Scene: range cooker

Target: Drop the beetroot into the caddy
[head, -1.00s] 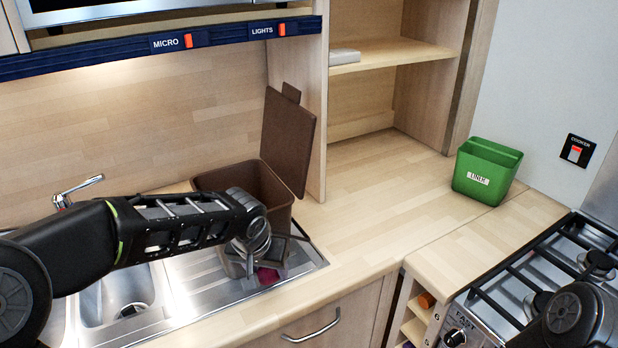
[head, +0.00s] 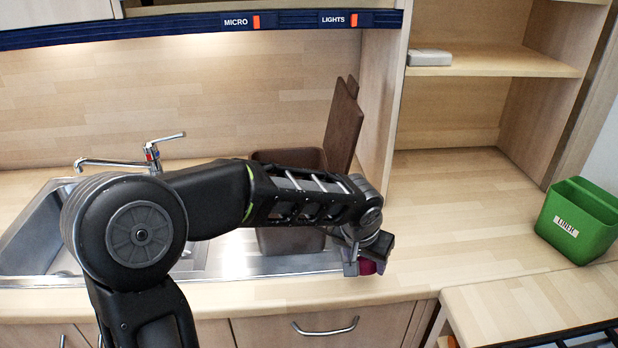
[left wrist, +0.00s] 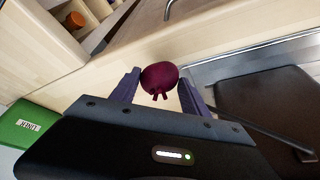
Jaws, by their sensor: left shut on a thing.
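The beetroot (head: 369,267) is dark purple-red and mostly hidden by the fingers in the head view. In the left wrist view the beetroot (left wrist: 159,78) shows round, with short stalks, between the two fingers. My left gripper (head: 364,262) is shut on it and holds it near the front edge of the counter. The brown caddy (head: 290,240) stands behind my left arm on the drainer, left of the gripper. Its lid (head: 343,125) is tilted up and open; my arm hides part of the caddy. My right gripper is out of view.
A steel sink (head: 40,235) with a tap (head: 150,152) is at the left. The counter between caddy and green box is clear. A shelf (head: 490,62) holds a small pale object.

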